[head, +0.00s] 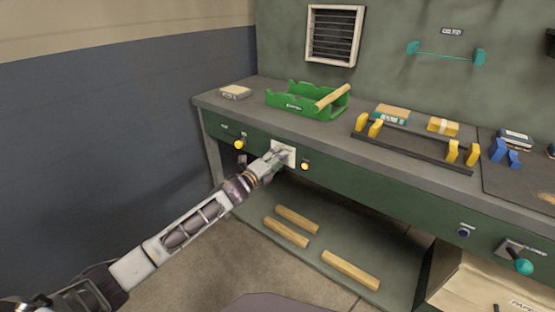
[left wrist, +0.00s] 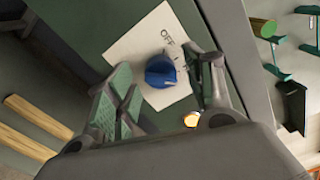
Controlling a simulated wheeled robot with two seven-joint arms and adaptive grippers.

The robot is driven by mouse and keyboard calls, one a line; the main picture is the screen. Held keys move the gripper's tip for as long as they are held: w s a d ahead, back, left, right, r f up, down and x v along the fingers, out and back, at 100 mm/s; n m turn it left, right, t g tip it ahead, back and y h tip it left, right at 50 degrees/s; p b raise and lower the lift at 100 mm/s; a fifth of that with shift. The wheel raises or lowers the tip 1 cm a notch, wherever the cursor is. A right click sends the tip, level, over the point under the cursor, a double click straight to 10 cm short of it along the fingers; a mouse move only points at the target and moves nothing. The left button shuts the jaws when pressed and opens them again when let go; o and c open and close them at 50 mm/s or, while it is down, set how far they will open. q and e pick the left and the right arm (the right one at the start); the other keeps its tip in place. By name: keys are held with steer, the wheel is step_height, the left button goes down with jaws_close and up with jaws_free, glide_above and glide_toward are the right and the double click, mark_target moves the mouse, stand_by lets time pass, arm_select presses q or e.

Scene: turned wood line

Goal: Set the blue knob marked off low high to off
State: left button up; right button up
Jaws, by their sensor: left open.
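The blue knob (left wrist: 160,72) sits on a white plate (left wrist: 140,42) in the left wrist view. "OFF" is readable on the plate above the knob; the other marks are partly hidden or too small to read. I cannot tell for sure which mark the knob points to. My left gripper (left wrist: 166,82) is open, with one finger on each side of the knob; contact is not clear. In the head view my left gripper (head: 273,161) is at the white plate (head: 289,150) on the green bench front, and it hides the knob. My right gripper is not in view.
An amber light (head: 305,166) is just right of the plate, and a yellow knob (head: 240,144) is to its left. A blue control (head: 463,232) and a teal-ended lever (head: 523,267) are farther right.

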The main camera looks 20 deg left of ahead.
arm_select(q)
steer(key=shift+w+d, duration=0.15)
steer(key=shift+w, duration=0.2)
steer(key=shift+c, duration=0.7)
steer(key=c, duration=0.9)
